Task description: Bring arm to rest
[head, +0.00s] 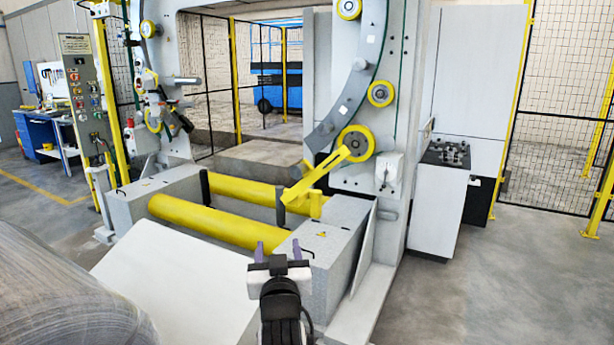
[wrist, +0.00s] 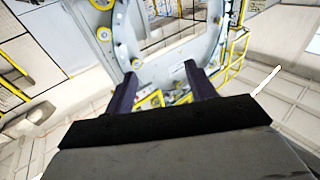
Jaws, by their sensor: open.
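My gripper (head: 278,250) shows in the head view at the bottom centre, in front of the wrapping machine. Its two purple fingers stand apart and point up and away. In the wrist view my gripper (wrist: 163,80) is open, with nothing between the fingers. Behind the fingers the grey ring (wrist: 205,45) of the machine shows. My arm reaches up from the bottom edge in the head view, close to the white sloped plate and the grey block on the right side of the rollers. I cannot tell the exact gap to them.
Two yellow rollers (head: 215,222) lie between grey blocks. A wrapped coil (head: 70,300) is at the lower left beside the white sloped plate (head: 175,275). A yellow lever (head: 325,170) juts from the ring. A white cabinet (head: 436,205) stands right. Floor at the right (head: 510,280) is clear.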

